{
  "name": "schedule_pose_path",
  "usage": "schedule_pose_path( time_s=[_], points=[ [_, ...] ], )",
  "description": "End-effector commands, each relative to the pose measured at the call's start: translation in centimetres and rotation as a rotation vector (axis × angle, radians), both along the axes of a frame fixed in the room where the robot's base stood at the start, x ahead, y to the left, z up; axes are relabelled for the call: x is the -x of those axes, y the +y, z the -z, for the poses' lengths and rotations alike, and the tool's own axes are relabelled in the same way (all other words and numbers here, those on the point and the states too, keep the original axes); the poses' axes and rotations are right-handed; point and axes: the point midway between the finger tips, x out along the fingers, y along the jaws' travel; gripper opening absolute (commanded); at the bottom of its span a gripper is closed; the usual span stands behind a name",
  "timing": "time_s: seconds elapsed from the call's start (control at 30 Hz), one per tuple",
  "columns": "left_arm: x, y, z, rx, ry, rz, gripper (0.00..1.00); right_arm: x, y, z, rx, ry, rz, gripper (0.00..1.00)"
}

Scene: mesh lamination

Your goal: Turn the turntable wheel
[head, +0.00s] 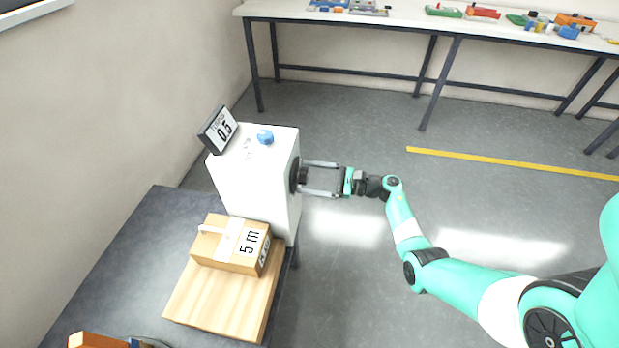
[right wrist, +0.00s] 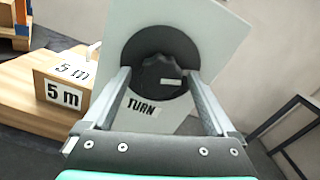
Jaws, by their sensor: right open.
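The turntable wheel is a black knob (right wrist: 158,76) on a dark round disc, on the side of a white box (head: 252,180). A "TURN" label sits below the knob in the right wrist view. In the head view the wheel (head: 297,175) shows edge-on on the box's right side. My right gripper (head: 306,178) is open, with its two long fingers reaching to the wheel, one on either side of the knob. I cannot tell whether the fingers touch it. In the right wrist view the fingers also flank the knob. My left gripper is not in view.
A cardboard box marked "5 m" (head: 231,243) sits on a wooden block (head: 215,300) on the dark table (head: 120,255). The floor to the right is clear.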

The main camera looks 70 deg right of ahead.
Motion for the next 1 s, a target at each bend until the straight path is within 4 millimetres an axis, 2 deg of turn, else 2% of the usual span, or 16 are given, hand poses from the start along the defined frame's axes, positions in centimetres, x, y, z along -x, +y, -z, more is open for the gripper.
schedule_pose_path(
  time_s=[0.03, 0.07, 0.5, 0.77, 1.0],
  points=[
    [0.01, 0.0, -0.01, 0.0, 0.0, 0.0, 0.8, 0.02, -0.01, -0.01, 0.0, 0.0, 0.0, 0.91],
    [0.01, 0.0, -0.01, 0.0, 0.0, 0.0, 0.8, 0.02, -0.01, -0.01, 0.0, 0.0, 0.0, 0.86],
    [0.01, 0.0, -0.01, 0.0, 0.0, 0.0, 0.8, 0.04, -0.01, 0.0, 0.0, 0.0, 0.0, 0.06],
    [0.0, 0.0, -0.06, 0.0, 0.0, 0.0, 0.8, 0.05, -0.01, -0.01, -0.018, 0.004, 0.0, 0.05],
    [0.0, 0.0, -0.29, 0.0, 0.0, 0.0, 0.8, 0.05, 0.01, -0.04, -0.116, 0.027, 0.0, 0.05]
  ],
)
